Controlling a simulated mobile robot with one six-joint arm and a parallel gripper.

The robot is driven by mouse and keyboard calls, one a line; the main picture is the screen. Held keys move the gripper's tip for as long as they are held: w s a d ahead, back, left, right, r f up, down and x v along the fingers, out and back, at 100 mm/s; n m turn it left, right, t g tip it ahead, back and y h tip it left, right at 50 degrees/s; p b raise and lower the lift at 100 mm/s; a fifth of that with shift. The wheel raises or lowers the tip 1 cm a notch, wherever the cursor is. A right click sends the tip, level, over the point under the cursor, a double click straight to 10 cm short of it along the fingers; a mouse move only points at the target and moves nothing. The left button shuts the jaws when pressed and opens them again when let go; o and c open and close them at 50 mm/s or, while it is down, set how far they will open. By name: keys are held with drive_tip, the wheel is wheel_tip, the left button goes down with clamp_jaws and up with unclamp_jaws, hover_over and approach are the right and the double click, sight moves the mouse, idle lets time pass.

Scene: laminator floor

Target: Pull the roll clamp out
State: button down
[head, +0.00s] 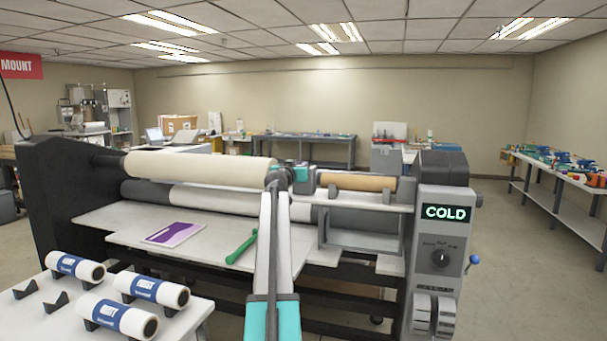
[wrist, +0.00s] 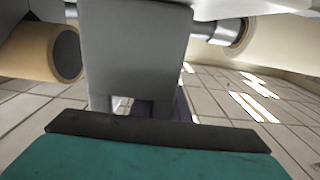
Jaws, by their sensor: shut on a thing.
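The roll clamp (wrist: 135,50) is a grey block in the wrist view. It sits on a metal shaft (wrist: 205,26) between a tan roll and a cream roll. My gripper (head: 291,176), with teal parts, is at this same gap on the laminator in the head view. It is shut on the roll clamp. One teal finger with a dark pad (wrist: 155,130) fills the bottom of the wrist view. In the head view my arm and gripper hide most of the clamp. Whether the clamp has shifted along the shaft cannot be told.
The cream roll (head: 200,167) lies left of my gripper and the tan roll (head: 357,182) right. A purple sheet (head: 174,233) and green tool (head: 242,247) lie on the laminator's bed (head: 130,238). The control post (head: 440,255) reads COLD.

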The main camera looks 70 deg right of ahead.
drive_tip(key=shift+w+b, duration=0.95)
drive_tip(key=shift+b, duration=0.2)
drive_tip(key=shift+w+r, duration=0.1)
drive_tip(key=c, duration=1.7)
unclamp_jaws()
drive_tip(key=shift+w, duration=0.15)
drive_tip(key=shift+a, duration=0.2)
drive_tip(key=shift+s+a+b, duration=0.2)
drive_tip(key=shift+a+b, duration=0.15)
drive_tip(key=shift+a, duration=0.6)
drive_tip(key=shift+s+a+b, duration=0.2)
drive_tip(key=shift+a+b, duration=0.4)
drive_tip(key=shift+a, duration=2.3)
drive_tip(key=shift+s+a+b, duration=0.15)
drive_tip(key=shift+a+b, duration=0.45)
drive_tip(key=shift+a, duration=2.3)
